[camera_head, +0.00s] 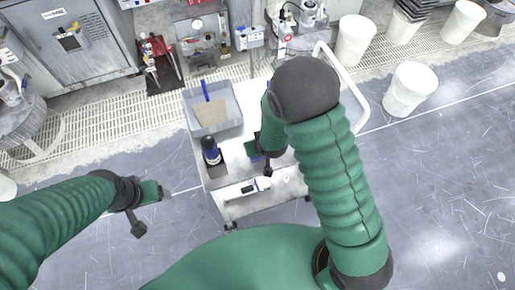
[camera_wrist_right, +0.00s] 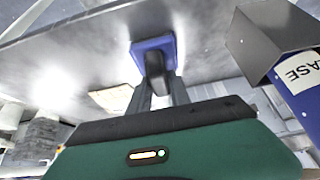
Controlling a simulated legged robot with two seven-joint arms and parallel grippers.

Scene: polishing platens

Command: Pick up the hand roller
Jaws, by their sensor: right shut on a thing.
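My right gripper (camera_wrist_right: 160,88) is shut on the hand roller (camera_wrist_right: 153,48), seen in the right wrist view as a blue block with a dark part between the fingers. In the head view, my right gripper (camera_head: 252,149) is over the white cart (camera_head: 226,172). My arm covers much of it there, and the roller is hard to make out. I cannot tell whether the roller touches the cart top. My left gripper (camera_head: 152,191) is left of the cart, away from everything, too small to show whether it is open.
A grey bin (camera_head: 235,122) with a blue-handled tool (camera_head: 205,91) stands on the cart's far left. A white device (camera_head: 256,186) is at the front edge. White buckets (camera_head: 409,90) stand on the floor to the right.

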